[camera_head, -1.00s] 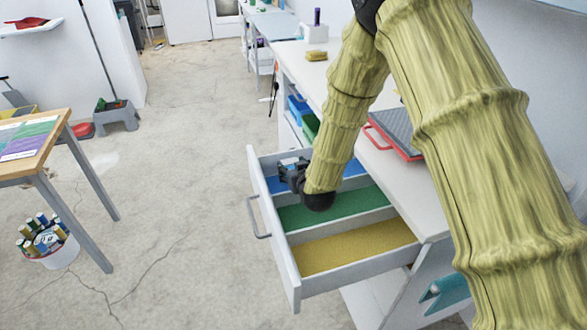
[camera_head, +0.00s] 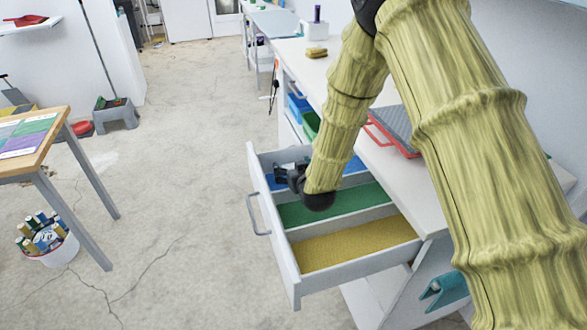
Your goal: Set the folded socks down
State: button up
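My gripper (camera_head: 282,174) is small in view and dark, at the far end of the open drawer (camera_head: 292,254). It is down in the blue-lined compartment (camera_head: 356,164), near the drawer's front wall. My arm and wrist hide part of that compartment. I cannot make out the folded socks, and cannot tell whether the gripper's fingers are open or shut on anything. The green-lined compartment (camera_head: 345,206) and the yellow-lined compartment (camera_head: 355,245) look empty.
The drawer sticks out from a white counter (camera_head: 397,178) bearing a red-edged grey tray (camera_head: 393,127). A wooden-topped table (camera_head: 48,150) stands at left, above a bucket (camera_head: 55,253) of several rolls. The floor between is clear.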

jog(key=shift+r+p, duration=0.3)
jog(key=shift+r, duration=0.1)
jog(key=b+v, duration=0.1)
jog(key=v, duration=1.1)
jog(key=shift+r, duration=0.2)
